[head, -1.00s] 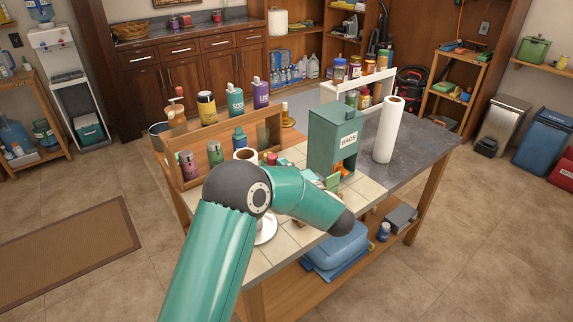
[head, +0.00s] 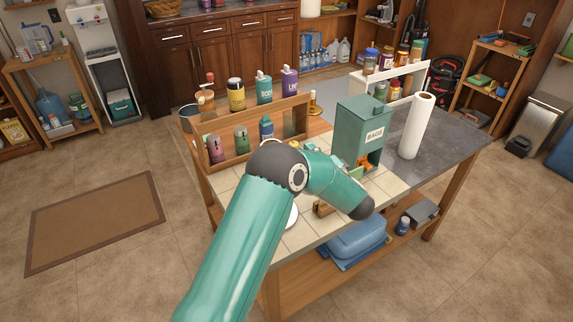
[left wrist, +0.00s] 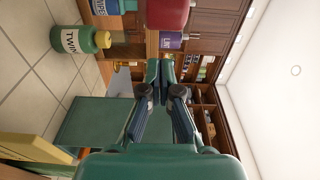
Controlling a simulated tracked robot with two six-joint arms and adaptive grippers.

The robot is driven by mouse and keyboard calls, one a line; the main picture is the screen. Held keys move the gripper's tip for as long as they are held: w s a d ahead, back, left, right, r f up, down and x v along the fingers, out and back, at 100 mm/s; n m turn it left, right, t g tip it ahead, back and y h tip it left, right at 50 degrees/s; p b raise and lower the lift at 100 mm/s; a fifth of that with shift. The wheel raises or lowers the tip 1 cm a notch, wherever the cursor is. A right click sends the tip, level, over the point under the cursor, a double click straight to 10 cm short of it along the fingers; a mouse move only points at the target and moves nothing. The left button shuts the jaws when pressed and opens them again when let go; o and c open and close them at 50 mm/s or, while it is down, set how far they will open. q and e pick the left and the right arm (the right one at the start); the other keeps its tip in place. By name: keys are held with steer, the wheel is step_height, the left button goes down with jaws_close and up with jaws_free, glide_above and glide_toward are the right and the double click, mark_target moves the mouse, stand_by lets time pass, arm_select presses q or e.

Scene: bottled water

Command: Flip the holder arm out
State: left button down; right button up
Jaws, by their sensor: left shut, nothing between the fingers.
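I cannot make out a holder arm for certain in either view. A white paper towel roll (head: 416,125) stands upright on the grey right part of the table (head: 462,150). My left arm reaches over the tiled part of the table and hides some of what lies there. In the left wrist view, my left gripper (left wrist: 161,70) is shut and its fingertips are together with nothing between them. A green BAGS dispenser (head: 360,135) stands right of my left arm; it seems to show in the wrist view too (left wrist: 95,122). My right gripper is in neither view.
A wooden rack (head: 215,150) with several bottles stands at the table's left. A white rack (head: 405,80) with jars stands at the back. A green TWINE container (left wrist: 75,40) lies close in the wrist view.

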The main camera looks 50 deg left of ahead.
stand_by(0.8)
arm_select(q)
steer(key=shift+d, duration=0.1)
steer(key=s+d+b, duration=0.1)
steer(key=s+d, duration=0.6)
steer(key=s, duration=0.5)
steer(key=shift+d, duration=0.15)
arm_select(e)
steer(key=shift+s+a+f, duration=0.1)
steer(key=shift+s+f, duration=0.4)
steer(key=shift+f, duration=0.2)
